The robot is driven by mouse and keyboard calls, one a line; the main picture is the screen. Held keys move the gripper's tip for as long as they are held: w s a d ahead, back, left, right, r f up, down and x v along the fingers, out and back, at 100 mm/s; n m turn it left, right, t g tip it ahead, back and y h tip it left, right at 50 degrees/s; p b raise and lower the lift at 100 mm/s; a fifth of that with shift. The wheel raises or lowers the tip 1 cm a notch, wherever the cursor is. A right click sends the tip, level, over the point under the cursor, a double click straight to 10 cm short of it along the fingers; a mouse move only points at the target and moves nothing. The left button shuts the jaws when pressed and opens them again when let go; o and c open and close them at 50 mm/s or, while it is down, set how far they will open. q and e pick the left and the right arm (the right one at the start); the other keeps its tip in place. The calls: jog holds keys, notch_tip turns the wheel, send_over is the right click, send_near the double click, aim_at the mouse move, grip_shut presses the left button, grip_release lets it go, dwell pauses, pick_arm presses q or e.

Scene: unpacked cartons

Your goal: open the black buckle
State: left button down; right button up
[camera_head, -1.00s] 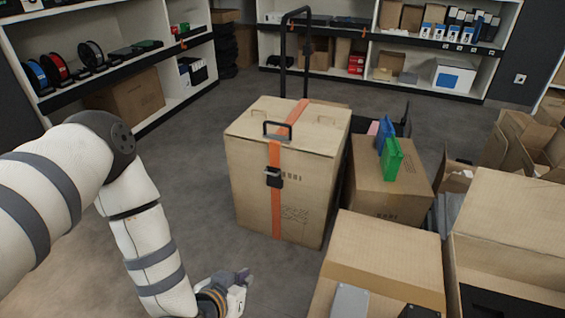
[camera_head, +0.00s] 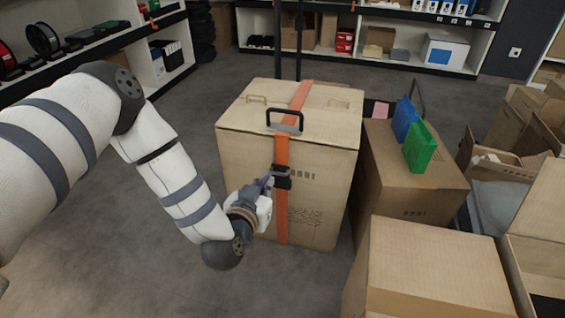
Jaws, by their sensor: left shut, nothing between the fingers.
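The black buckle (camera_head: 283,180) sits on an orange strap (camera_head: 282,218) that runs over the top and down the front of a tall cardboard box (camera_head: 325,190). My left gripper (camera_head: 268,182) is shut and empty. Its fingertips are at the left side of the buckle; I cannot tell whether they touch it. The buckle looks fastened on the strap, though its fine detail is too small to see. My right gripper is not in view.
A carton (camera_head: 405,190) with blue and green items (camera_head: 419,150) stands to the right. Another carton (camera_head: 430,265) is in front of it. Floor (camera_head: 130,265) is clear at left.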

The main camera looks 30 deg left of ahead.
pick_arm(q)
jog(key=shift+r, duration=0.1)
jog(key=b+x, duration=0.1)
jog(key=x, duration=0.2)
jog(key=b+x, duration=0.1)
jog(key=x, duration=0.2)
jog(key=b+x, duration=0.2)
jog(key=x, duration=0.1)
jog(key=shift+f, duration=0.3)
jog(key=shift+w+a+r, duration=0.1)
jog(key=shift+w+a, duration=0.05)
jog(key=shift+w, duration=0.35)
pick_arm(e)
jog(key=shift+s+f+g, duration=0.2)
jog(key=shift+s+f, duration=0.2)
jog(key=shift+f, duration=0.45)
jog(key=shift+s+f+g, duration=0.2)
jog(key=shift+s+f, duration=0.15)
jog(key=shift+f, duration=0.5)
